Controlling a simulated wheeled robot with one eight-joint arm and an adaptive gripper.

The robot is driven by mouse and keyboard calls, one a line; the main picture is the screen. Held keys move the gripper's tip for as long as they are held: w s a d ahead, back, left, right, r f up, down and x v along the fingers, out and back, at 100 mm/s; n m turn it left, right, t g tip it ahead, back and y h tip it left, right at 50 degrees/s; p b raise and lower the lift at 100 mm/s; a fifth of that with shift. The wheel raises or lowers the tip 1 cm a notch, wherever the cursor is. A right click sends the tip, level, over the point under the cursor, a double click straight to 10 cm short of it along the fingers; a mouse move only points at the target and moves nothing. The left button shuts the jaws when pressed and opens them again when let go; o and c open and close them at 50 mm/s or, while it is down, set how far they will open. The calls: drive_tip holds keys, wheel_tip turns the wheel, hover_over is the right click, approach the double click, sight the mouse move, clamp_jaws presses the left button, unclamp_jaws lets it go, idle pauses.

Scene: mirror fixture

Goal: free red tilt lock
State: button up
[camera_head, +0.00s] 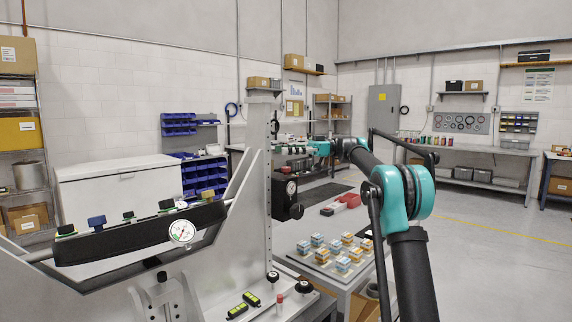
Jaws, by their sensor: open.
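A small red-topped peg (280,302) stands at the front of the fixture's base plate, beside a black knob (303,288). It is the only red part I make out on the fixture; whether it is the tilt lock I cannot tell. The grey mirror fixture (247,180) carries a tilted black bar (145,236) with a round dial gauge (182,232). My gripper (284,150) is at the end of my teal and black arm, raised beside the fixture's upright and well above the peg. It is open; its fingertips are small and hard to make out. I see nothing held.
A black box with a dial (288,197) juts from the upright, below my gripper. Several coloured blocks (340,252) stand on a table to the right, with a red and grey tool (341,205) behind. Open floor lies right.

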drive_tip(key=shift+r, duration=1.75)
drive_tip(key=shift+s+a+r+m+t, duration=0.1)
drive_tip(key=shift+s+m+t, duration=0.1)
drive_tip(key=shift+m+t, duration=0.5)
drive_tip(key=m+t, duration=0.1)
drive_tip(key=t, duration=0.1)
drive_tip(key=s+m+t+y, duration=0.1)
drive_tip(key=t, duration=0.1)
drive_tip(key=s+m+t, duration=0.1)
drive_tip(key=t, duration=0.1)
drive_tip(key=shift+a+r+m, duration=0.25)
drive_tip(key=shift+r+m, duration=0.1)
drive_tip(key=shift+m, duration=0.05)
drive_tip(key=m+t+h, duration=0.6)
drive_tip(key=m+t, duration=0.4)
drive_tip(key=t, duration=0.4)
approach(289, 169)
drive_tip(key=x, duration=1.1)
drive_tip(key=shift+w+a+f, duration=0.1)
drive_tip(key=shift+w+a, duration=0.15)
